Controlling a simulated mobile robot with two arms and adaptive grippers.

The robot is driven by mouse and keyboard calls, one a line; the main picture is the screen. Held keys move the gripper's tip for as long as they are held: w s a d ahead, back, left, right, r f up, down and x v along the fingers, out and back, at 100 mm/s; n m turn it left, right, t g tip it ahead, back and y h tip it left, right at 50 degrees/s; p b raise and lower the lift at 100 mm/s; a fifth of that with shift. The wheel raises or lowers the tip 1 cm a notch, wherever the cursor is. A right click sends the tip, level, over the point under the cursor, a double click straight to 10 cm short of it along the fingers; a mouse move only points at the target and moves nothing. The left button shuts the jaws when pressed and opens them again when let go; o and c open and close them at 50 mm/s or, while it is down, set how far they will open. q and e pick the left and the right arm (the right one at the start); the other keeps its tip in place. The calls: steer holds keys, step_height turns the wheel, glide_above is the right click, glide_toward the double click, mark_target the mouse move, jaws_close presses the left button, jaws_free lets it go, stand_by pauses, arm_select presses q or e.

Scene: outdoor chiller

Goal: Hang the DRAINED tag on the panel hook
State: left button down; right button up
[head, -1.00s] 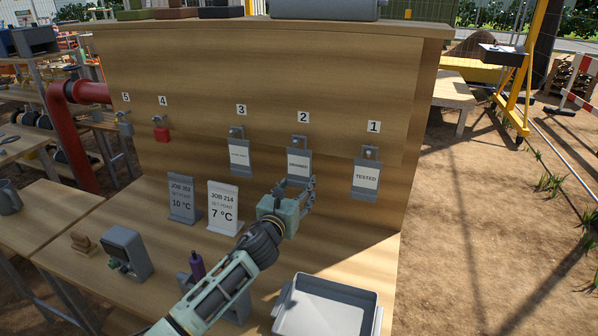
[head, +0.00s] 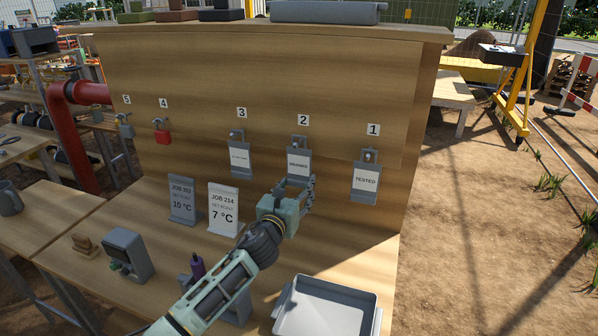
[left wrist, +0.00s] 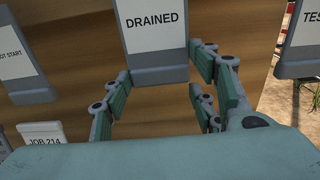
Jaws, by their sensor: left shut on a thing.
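The DRAINED tag (head: 298,164) is a grey plate with a white label, at the hook (head: 300,143) under number 2 on the wooden panel. It also shows in the left wrist view (left wrist: 156,62), upright, with its top cut off by the frame. The head view does not show clearly whether the tag's hole is over the hook. My right gripper is not in view.
The TESTED tag (head: 366,182) hangs right, under 1; another tag (head: 240,158) hangs left, under 3. A red padlock (head: 161,135) hangs under 4. Job cards (head: 223,209), a grey device (head: 128,254) and a grey tray (head: 327,310) stand on the bench below.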

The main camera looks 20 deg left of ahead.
arm_select(q)
steer(key=shift+r, duration=0.4)
steer(key=shift+s+p, duration=0.35)
steer(key=shift+p, duration=0.1)
steer(key=shift+s+a+p, duration=0.15)
steer(key=shift+s+p, duration=0.9)
steer(key=shift+s, duration=1.6)
steer(key=c, duration=1.4)
jaws_free()
jaws_close()
